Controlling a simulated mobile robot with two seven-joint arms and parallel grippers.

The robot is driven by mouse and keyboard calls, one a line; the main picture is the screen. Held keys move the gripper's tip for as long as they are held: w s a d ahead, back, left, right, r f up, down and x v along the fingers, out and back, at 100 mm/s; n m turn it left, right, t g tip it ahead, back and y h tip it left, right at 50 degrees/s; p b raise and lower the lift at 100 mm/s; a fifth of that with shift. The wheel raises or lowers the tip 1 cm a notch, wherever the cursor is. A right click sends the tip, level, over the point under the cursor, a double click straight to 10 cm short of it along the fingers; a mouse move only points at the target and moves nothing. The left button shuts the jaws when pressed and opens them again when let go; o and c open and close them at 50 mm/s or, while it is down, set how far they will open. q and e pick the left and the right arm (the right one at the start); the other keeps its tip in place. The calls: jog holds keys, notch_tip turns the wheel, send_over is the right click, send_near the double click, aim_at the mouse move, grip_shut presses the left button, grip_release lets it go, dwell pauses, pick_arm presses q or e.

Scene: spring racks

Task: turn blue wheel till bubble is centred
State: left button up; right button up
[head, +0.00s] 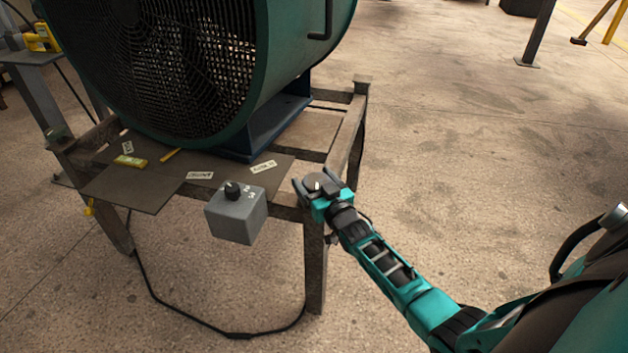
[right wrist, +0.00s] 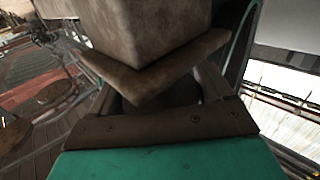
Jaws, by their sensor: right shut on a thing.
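My right gripper (head: 314,185) is at the near right corner of the rusty frame (head: 314,245). It is shut on a dark rounded part (right wrist: 172,96) at that corner, below a rusty square post and plate (right wrist: 155,55) in the right wrist view. I cannot make out any blue colour on the held part, so I cannot tell if it is the wheel. A small yellow spirit level (head: 130,161) lies on the dark sheet on the frame; its bubble is too small to read. My left gripper is not in view.
A large green fan (head: 250,80) stands on the frame. A grey box with a black knob (head: 236,216) hangs at the front edge. Several paper labels, one a white tag (head: 200,175), lie on the sheet. A black cable (head: 185,318) runs on the floor.

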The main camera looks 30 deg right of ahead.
jog(key=shift+h, duration=0.4)
jog(key=o, duration=1)
jog(key=shift+c, duration=0.2)
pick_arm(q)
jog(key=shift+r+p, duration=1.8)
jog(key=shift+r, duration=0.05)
pick_arm(e)
jog(key=s+a, duration=0.1)
jog(key=s, duration=1.1)
jog(key=shift+s+a, duration=0.35)
jog(key=shift+s, duration=0.05)
pick_arm(q)
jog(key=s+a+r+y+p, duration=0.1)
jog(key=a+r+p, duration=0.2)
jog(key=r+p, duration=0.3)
jog(key=p, duration=0.4)
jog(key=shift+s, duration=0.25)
pick_arm(e)
jog(key=s+a+r+n+g+y, duration=0.1)
jog(key=s+a+r+g+y, duration=0.1)
jog(key=s+a, duration=0.5)
jog(key=s+a+r+n+g+y, duration=0.2)
jog(key=s+a+r+g, duration=0.2)
jog(key=s+a, duration=0.3)
jog(key=shift+a+r+n+g+y, duration=0.2)
jog(key=shift+a+n+g+y, duration=0.3)
jog(key=shift+a, duration=0.55)
